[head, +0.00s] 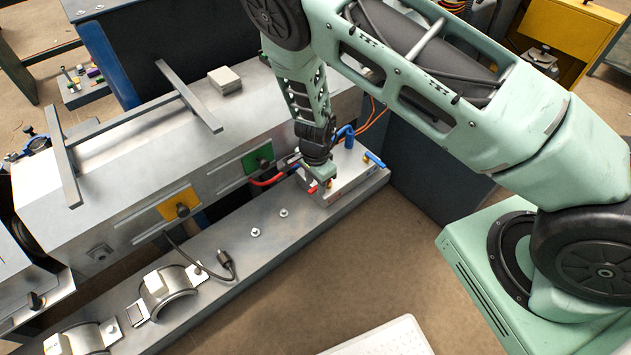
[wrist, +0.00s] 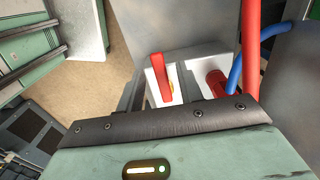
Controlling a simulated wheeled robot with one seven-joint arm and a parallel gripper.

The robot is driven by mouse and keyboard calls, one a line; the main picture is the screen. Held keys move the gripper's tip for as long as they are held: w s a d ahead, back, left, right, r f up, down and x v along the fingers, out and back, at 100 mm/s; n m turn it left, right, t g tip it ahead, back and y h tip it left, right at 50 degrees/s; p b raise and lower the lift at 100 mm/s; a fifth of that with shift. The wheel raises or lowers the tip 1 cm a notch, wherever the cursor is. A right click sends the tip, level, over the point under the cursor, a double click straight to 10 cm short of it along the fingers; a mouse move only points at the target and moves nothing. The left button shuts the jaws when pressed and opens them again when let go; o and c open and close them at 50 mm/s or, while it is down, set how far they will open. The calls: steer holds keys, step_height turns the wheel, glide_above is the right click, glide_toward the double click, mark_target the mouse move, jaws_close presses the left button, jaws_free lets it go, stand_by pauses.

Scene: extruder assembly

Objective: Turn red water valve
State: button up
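The red water valve handle (head: 313,189) is on the metal valve block at the right end of the machine's ledge. In the wrist view the red handle (wrist: 160,80) stands out at the centre, against a white and yellowish fitting. My gripper (head: 325,181) points down over the block, very close to the red handle. Its palm edge fills the bottom of the wrist view and hides what lies beneath.
A blue valve handle (head: 374,160) is on the block's right side. A red hose (head: 266,182) and a blue hose (head: 347,132) run close beside my gripper. A grey cable plug (head: 226,259) lies on the ledge. The floor (head: 330,265) in front is open.

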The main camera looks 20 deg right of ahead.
steer(key=shift+f, duration=0.15)
steer(key=shift+c, duration=0.3)
jaws_close()
